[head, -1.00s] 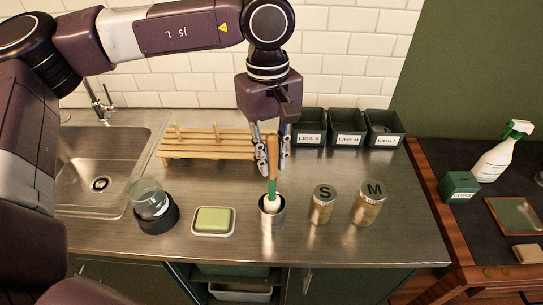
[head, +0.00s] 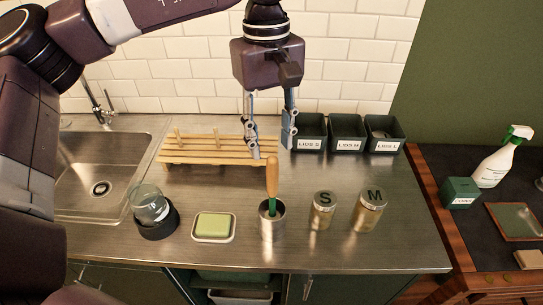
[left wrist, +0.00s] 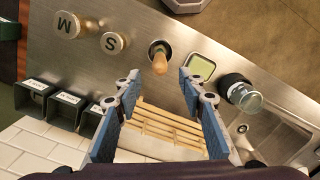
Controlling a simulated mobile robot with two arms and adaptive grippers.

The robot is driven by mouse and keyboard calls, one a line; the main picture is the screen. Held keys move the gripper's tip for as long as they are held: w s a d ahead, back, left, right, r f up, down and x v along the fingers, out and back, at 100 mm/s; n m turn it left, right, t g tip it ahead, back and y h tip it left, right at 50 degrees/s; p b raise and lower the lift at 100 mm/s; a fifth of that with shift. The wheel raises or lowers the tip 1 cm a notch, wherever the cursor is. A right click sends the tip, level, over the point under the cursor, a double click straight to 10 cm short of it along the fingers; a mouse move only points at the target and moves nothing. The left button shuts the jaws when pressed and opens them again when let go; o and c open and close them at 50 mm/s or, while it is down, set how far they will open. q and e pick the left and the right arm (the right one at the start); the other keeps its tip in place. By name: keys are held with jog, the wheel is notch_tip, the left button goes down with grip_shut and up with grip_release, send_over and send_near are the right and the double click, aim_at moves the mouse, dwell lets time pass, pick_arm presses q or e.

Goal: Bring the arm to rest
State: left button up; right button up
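My left gripper (head: 272,150) is open and empty, raised above the counter behind a brush. It also shows in the left wrist view (left wrist: 157,92), with its two fingers wide apart. The brush's wooden handle (head: 272,176) stands upright in a steel cup (head: 271,224) on the counter, and it shows in the left wrist view (left wrist: 159,62). The fingers do not touch the brush. My right gripper is not in view.
A wooden rack (head: 215,150), a glass jar in a dark holder (head: 160,225), a soap dish (head: 213,239), canisters S (head: 322,215) and M (head: 368,215), and lid bins (head: 347,146) stand around. A sink (head: 75,190) is at left.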

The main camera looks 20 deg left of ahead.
pick_arm(q)
notch_tip(320, 180, up, 6)
jog(key=shift+w+a+f, duration=0.15)
jog(key=shift+f, duration=0.05)
dwell(0.8)
